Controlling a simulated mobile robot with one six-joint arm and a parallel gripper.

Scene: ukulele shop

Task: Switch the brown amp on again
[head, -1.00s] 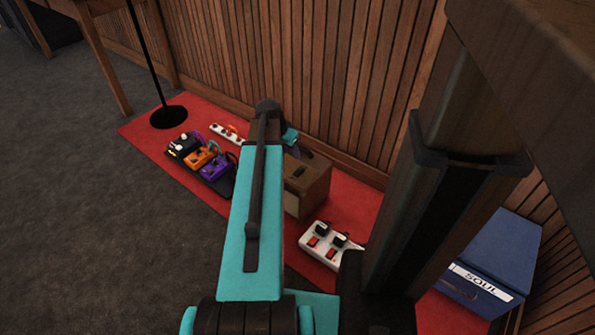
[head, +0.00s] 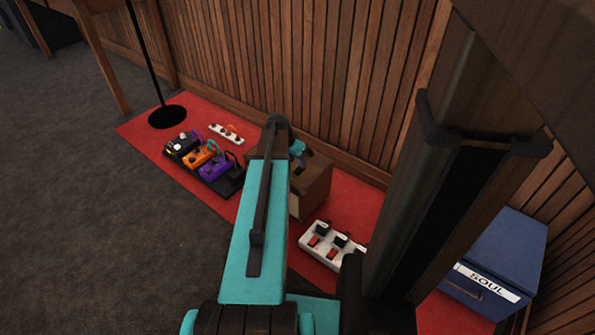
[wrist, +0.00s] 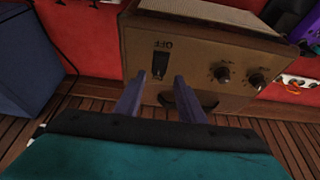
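The brown amp (head: 314,188) stands on the red mat against the slatted wall, partly hidden by my arm in the head view. In the wrist view the amp (wrist: 217,60) shows its panel with a dark rocker switch (wrist: 160,64), an "OFF" label beside it, and two black knobs. My gripper (wrist: 157,80) is open and empty. Its two fingers point at the panel, with the switch appearing between and just beyond the tips. I cannot tell whether they touch the panel.
A pedal board (head: 204,164) with several pedals and a white strip (head: 227,134) lie left of the amp. A white power strip (head: 328,246) with red switches lies nearer, and a blue box (head: 497,262) stands at right. A stand's black base (head: 167,117) is at far left.

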